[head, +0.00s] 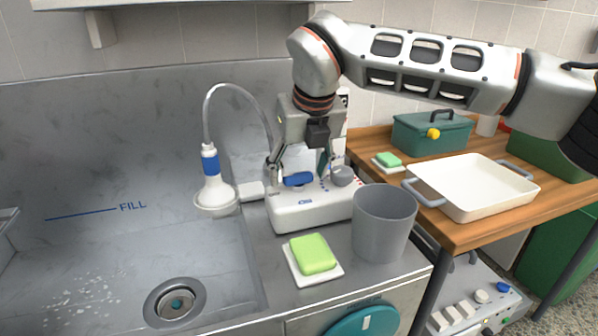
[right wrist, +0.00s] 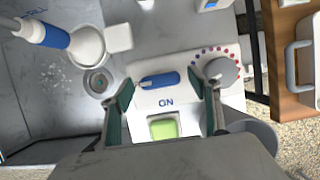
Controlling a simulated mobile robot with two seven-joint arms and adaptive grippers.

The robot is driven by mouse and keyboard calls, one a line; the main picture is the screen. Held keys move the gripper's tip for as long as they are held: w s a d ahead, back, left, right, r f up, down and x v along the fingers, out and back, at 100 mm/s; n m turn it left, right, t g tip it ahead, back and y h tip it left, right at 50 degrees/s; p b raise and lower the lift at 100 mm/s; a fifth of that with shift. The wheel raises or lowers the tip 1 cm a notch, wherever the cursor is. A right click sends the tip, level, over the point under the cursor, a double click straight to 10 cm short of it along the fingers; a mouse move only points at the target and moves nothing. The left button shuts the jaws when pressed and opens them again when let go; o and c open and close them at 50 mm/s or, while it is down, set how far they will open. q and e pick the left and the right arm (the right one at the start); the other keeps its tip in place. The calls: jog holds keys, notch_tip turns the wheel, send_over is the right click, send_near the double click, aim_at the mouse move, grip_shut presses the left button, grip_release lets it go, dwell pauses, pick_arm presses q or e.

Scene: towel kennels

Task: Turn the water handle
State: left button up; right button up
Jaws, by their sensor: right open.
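The blue water handle (head: 298,179) sits on top of a white control box at the sink's right edge. In the right wrist view the handle (right wrist: 160,80) lies roughly crosswise above the printed word "ON". My right gripper (head: 299,172) points down over the box. It is open, with one finger on each side of the handle, and nothing shows held between them. In the right wrist view the gripper (right wrist: 165,92) has its fingertips wide apart. A grey round knob (right wrist: 220,71) with red and blue dots is close to the right finger. My left gripper is not in view.
A shower head (head: 213,188) on a curved hose stands left of the box. A grey bucket (head: 383,225) and a green soap (head: 312,254) on a white dish are in front. A white tray (head: 473,187) lies on the wooden table.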

jog(key=shift+r, duration=0.1)
jog(key=shift+c, duration=0.7)
jog(key=c, duration=1)
jog(key=shift+o, duration=0.2)
